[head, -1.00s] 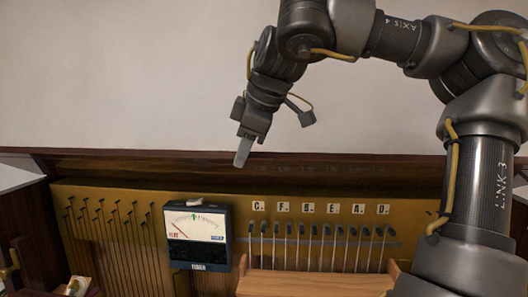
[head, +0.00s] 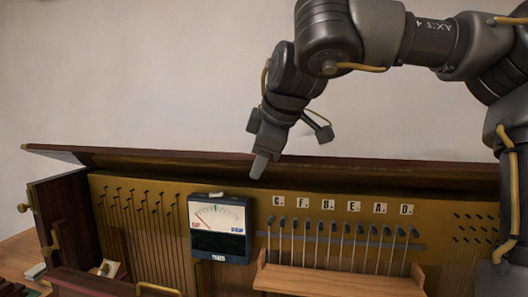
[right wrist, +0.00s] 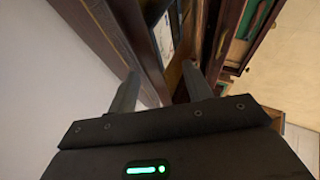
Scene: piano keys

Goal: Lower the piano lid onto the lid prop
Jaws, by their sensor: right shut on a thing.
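The piano lid (head: 400,173) is the long dark wooden panel along the top of the open case, in front of the wall. My right gripper (head: 261,166) points down at the lid's edge, left of its middle. In the right wrist view its fingers (right wrist: 158,92) stand either side of a dark wooden edge, shut on the lid. The fingers' contact is partly hidden in the head view. I cannot pick out the lid prop for certain in either view. My left gripper is not in view.
A meter box (head: 218,228) stands against the brass-coloured panel (head: 150,245), beside a row of lettered tiles (head: 340,206) above several thin hammers. A light wooden rail (head: 340,282) lies in front. The case's left side (head: 68,215) carries brass fittings. The wall behind is bare.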

